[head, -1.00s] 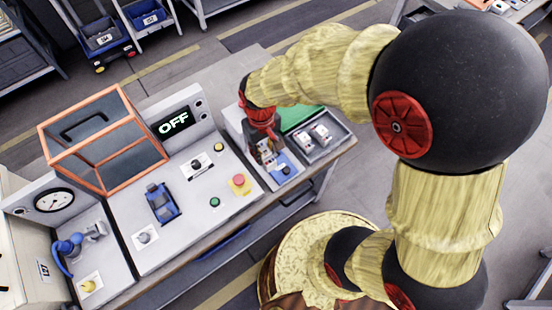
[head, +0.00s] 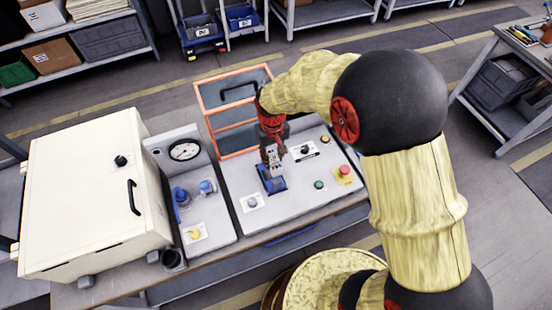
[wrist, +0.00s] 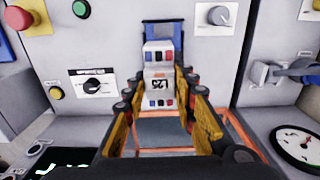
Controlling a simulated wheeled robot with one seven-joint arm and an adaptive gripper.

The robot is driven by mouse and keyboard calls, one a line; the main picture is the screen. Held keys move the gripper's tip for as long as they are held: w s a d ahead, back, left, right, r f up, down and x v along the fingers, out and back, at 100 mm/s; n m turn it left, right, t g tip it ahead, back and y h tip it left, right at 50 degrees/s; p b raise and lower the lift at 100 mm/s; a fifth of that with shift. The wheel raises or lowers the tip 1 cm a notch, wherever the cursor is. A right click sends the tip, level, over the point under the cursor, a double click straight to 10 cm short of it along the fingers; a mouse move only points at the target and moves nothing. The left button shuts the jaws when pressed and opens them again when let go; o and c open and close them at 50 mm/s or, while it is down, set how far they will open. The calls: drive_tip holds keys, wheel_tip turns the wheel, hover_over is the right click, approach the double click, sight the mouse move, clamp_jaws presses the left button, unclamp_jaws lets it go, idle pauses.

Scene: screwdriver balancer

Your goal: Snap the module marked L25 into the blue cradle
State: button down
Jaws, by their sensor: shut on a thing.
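My gripper (head: 271,150) is shut on the white and grey module marked L25 (wrist: 160,82), its label showing between the two yellow-black fingers in the wrist view. The blue cradle (head: 271,180) is on the light grey panel, and the gripper hangs just above it in the head view. In the wrist view the cradle (wrist: 163,30) shows beyond the module's far end. The module partly covers the cradle, and I cannot tell whether they touch.
An orange-framed clear cover (head: 228,131) stands behind the cradle. A black knob (wrist: 92,85), a green button (head: 319,184) and a red stop button (head: 345,170) are nearby. A grey knob (wrist: 219,15) sits in front. A gauge unit (head: 185,150) and cream cabinet (head: 90,190) stand left.

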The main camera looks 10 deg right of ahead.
drive_tip(key=shift+a+f, duration=0.1)
drive_tip(key=shift+a, duration=0.35)
drive_tip(key=shift+f, duration=0.15)
drive_tip(key=shift+f+b, duration=1.4)
drive_tip(key=shift+f, duration=0.3)
drive_tip(key=shift+f+b, duration=0.3)
drive_tip(key=shift+f, duration=0.4)
drive_tip(key=shift+f, duration=0.1)
idle(0.5)
drive_tip(key=c, duration=1.5)
unclamp_jaws()
drive_tip(key=shift+o, duration=0.6)
wheel_tip(320, 180, up, 12)
